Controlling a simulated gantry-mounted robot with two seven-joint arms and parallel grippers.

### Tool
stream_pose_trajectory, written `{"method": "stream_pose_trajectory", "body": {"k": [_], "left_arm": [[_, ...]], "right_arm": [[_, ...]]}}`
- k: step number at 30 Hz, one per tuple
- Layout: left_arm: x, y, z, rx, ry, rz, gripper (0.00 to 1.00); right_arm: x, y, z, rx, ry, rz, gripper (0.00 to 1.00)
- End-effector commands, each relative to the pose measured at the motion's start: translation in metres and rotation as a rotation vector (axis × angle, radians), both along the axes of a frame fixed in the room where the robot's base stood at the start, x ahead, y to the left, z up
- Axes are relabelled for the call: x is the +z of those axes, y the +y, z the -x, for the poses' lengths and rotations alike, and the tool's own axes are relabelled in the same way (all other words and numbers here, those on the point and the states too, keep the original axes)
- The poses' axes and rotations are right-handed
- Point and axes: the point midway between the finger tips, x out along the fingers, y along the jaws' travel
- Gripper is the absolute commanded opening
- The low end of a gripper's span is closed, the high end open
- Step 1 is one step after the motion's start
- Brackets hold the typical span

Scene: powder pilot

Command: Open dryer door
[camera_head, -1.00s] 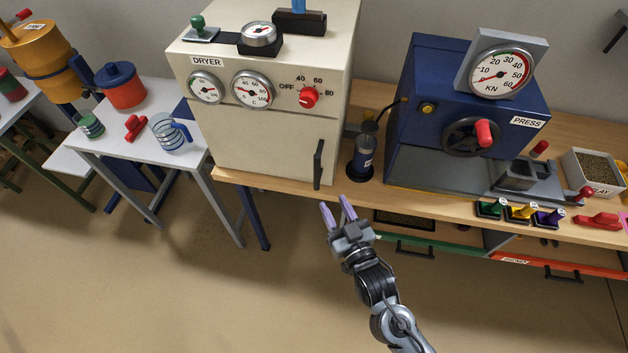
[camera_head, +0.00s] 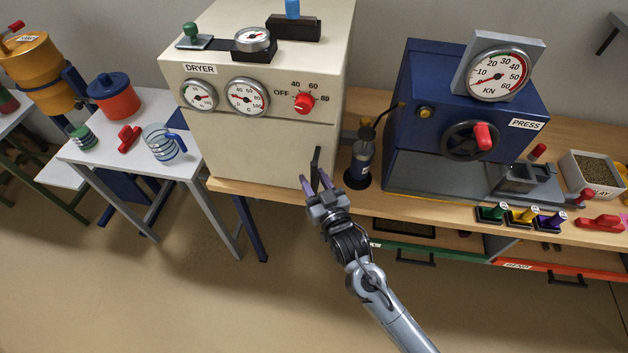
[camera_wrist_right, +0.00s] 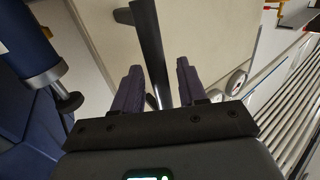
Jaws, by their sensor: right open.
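The cream dryer (camera_head: 262,75) stands on the wooden bench with its door (camera_head: 250,152) shut. The door's dark vertical handle (camera_head: 316,165) is at the door's right edge. My right gripper (camera_head: 315,182) is open, with its fingertips at the lower part of the handle. In the right wrist view the handle (camera_wrist_right: 150,45) runs down between the two purple fingers of the gripper (camera_wrist_right: 155,85), with gaps showing at its sides. I cannot tell whether a finger touches it. My left gripper is not in view.
A dark blue bottle-like device (camera_head: 361,160) stands close right of the handle. The blue press (camera_head: 440,90) is further right. A side table (camera_head: 110,150) at the left carries a red pot (camera_head: 115,98) and a glass jug (camera_head: 160,144). The floor before the bench is clear.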

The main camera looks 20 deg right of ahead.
Motion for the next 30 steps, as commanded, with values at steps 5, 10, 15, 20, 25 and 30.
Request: {"method": "stream_pose_trajectory", "body": {"k": [5,10,15,20,25,30], "left_arm": [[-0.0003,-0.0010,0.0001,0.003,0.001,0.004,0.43],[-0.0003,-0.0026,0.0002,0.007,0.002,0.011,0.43],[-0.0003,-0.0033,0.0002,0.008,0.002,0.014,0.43],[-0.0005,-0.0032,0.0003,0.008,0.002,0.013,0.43],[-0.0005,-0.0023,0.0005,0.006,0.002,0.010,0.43],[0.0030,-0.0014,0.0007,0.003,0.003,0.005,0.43]], "right_arm": [[-0.0002,0.0002,-0.0020,0.000,0.001,0.000,0.42],[-0.0001,0.0002,-0.0018,0.000,0.001,0.000,0.37],[0.0000,0.0002,-0.0017,0.000,0.000,0.000,0.11],[0.0000,0.0001,-0.0016,0.000,0.000,0.000,0.00],[0.0001,0.0002,-0.0015,0.000,0.000,0.000,0.00],[0.0012,0.0030,0.0022,-0.012,0.001,-0.002,0.00]]}}
